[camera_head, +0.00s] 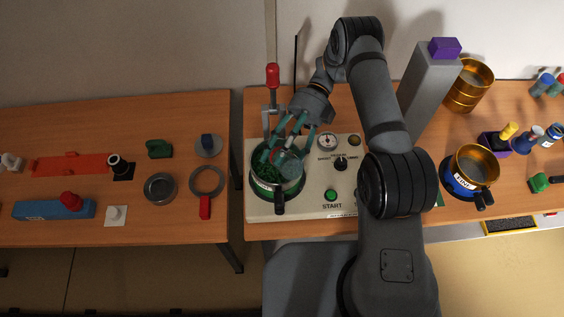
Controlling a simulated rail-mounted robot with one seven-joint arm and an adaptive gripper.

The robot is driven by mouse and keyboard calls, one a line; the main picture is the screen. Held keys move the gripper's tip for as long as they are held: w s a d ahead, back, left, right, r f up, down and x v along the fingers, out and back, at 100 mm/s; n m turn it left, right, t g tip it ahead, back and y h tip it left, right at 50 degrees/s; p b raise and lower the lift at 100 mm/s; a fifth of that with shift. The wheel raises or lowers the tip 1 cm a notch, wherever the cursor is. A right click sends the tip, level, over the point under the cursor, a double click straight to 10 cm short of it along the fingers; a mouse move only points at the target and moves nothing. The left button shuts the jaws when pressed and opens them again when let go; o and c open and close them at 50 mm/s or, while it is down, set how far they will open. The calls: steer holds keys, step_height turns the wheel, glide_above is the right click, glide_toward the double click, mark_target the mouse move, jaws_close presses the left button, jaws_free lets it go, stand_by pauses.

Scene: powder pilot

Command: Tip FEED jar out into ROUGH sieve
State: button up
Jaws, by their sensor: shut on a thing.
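My gripper (289,146) is shut on a greenish, see-through jar (291,167), which I take for the FEED jar; its label cannot be read. The jar is tilted over a round sieve with a green band (262,190) and a dark handle, standing on the beige machine. This is likely the ROUGH sieve; no full name can be read on it. Green granules (264,172) show inside the sieve's rim at the left. The fingers and jar hide part of the sieve's inside, so I cannot tell how much is left in the jar.
The beige machine (325,203) has a gauge, knob and START button, with a red-topped lever (272,76) behind the sieve. A blue-banded FINE sieve (476,167), a brass pan (468,90) and a grey column (428,85) stand right. The left table (130,228) holds small parts.

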steer(key=shift+w+a+m+g+b, duration=0.1)
steer(key=shift+w+m+g+b, duration=0.2)
steer(key=shift+b, duration=0.4)
steer(key=shift+s, duration=0.1)
stand_by(0.7)
